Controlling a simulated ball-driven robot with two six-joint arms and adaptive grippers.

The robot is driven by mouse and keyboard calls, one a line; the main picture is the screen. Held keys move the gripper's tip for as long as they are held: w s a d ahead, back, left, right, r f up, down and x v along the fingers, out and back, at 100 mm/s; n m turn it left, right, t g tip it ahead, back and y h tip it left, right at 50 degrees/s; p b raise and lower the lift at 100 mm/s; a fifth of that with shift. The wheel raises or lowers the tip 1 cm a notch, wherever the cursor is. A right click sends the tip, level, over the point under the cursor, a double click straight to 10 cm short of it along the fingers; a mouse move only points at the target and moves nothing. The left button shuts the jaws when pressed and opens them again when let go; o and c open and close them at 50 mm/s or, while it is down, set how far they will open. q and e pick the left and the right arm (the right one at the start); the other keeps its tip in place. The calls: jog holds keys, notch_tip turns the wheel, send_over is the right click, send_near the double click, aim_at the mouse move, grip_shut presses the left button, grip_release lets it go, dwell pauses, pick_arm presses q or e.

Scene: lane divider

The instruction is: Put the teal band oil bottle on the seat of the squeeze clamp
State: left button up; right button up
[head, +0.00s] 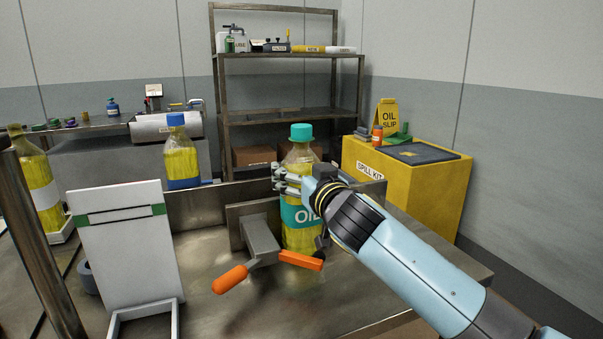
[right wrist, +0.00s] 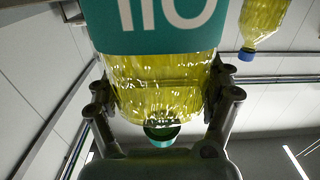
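The teal band oil bottle (head: 302,238), with yellow oil and a teal cap, stands upright in the head view at the middle of the metal bench. My right gripper (head: 287,179) reaches in from the right and is shut on its upper part. In the right wrist view the bottle (right wrist: 160,85) fills the space between both fingers, which touch its sides. The squeeze clamp (head: 262,240), grey with orange handles, is just left of and in front of the bottle. Its seat and the bottle's base are mostly hidden, so I cannot tell whether they touch. My left gripper is out of view.
A blue-cap bottle (head: 182,160) stands behind left, and a white-band bottle (head: 42,190) at far left. A white board (head: 125,255) stands front left. A low metal divider (head: 215,205) runs behind the clamp. A yellow spill kit box (head: 400,185) is beyond the bench.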

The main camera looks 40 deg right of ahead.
jog(key=shift+o, duration=1.2)
jog(key=shift+r, duration=0.1)
jog(key=b+v, duration=0.1)
jog(key=v, duration=1.1)
jog(key=shift+b, duration=0.4)
